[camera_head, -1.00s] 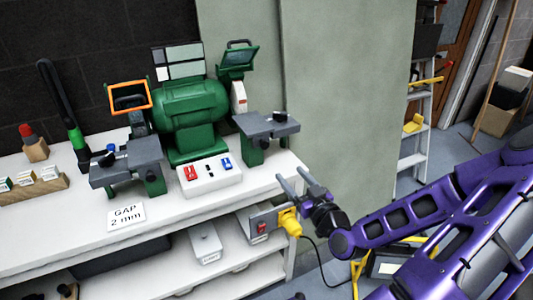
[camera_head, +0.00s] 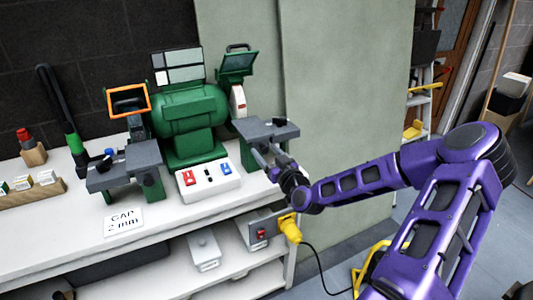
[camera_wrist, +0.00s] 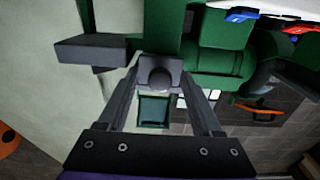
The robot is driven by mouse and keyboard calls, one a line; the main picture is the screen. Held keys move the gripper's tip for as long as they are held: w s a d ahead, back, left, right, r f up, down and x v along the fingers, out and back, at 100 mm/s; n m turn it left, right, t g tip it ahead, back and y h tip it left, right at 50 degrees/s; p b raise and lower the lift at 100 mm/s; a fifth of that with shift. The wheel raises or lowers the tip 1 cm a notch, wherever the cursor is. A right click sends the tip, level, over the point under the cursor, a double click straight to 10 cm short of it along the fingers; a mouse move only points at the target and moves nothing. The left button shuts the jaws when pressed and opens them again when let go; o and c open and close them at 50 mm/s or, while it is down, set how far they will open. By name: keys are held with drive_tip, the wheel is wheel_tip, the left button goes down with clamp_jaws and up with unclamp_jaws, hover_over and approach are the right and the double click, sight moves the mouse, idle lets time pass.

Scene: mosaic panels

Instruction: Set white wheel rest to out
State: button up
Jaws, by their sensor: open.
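The green bench grinder (camera_head: 188,115) stands on the white bench. Its white wheel (camera_head: 239,99) shows at the right end under a raised green eye shield (camera_head: 238,63). The grey white wheel rest (camera_head: 262,130) sits in front of that wheel, with a small dark knob (camera_head: 280,121) on top. My gripper (camera_head: 264,158) is open just below and in front of this rest. In the wrist view, a grey block with a rounded end (camera_wrist: 160,74) shows between my open fingers (camera_wrist: 158,85); contact cannot be told. A grey slab of the rest (camera_wrist: 90,49) lies left of them.
The switch box (camera_head: 208,180) with red and blue switches is close to my gripper's left. Below are a wall-type socket with a yellow plug (camera_head: 289,228) and its cable. The left rest (camera_head: 125,168) and a gap card (camera_head: 123,221) are farther left.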

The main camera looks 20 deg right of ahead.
clamp_jaws()
idle(0.3)
idle(1.1)
